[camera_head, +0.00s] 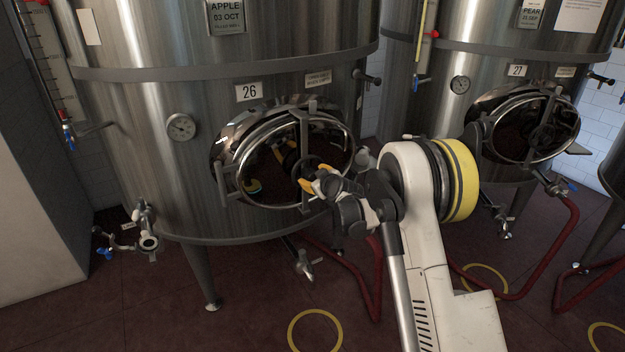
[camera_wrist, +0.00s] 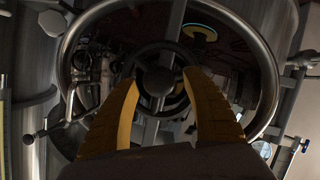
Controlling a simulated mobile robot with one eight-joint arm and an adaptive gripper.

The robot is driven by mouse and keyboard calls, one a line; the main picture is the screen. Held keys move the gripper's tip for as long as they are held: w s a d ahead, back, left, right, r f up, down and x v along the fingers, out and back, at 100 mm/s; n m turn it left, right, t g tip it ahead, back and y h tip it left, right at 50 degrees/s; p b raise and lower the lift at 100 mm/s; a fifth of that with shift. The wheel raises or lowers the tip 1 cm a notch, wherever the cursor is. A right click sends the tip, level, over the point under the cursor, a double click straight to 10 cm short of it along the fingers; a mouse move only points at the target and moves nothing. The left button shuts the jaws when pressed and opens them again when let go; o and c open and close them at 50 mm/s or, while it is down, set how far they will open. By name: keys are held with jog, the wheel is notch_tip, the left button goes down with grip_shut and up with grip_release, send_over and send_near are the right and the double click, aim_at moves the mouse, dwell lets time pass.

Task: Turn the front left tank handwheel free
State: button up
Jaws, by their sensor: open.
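The front left tank (camera_head: 130,120) is a steel cylinder numbered 26, labelled APPLE 03 OCT. Its oval manway door (camera_head: 262,178) has a steel rim and a vertical bar across it. The dark handwheel (camera_head: 308,168) sits on this bar near the middle of the door. In the wrist view the handwheel (camera_wrist: 157,58) is ahead, with a round hub at its centre. My gripper (camera_head: 318,182) is at the door, its yellow fingers apart. In the wrist view my gripper (camera_wrist: 162,85) has one finger on each side of the hub. Contact with the wheel cannot be told.
A second tank (camera_head: 460,60), numbered 27, stands at the right with a similar door (camera_head: 535,128). A valve (camera_head: 147,240) sticks out at the lower left of tank 26. Red hoses (camera_head: 540,260) lie on the dark red floor. A pale block (camera_head: 40,200) stands at the far left.

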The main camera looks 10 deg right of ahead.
jog(key=shift+w+a+f, duration=0.1)
jog(key=shift+w+f, duration=0.05)
jog(key=shift+w, duration=0.35)
jog(key=shift+c, duration=0.2)
grip_shut()
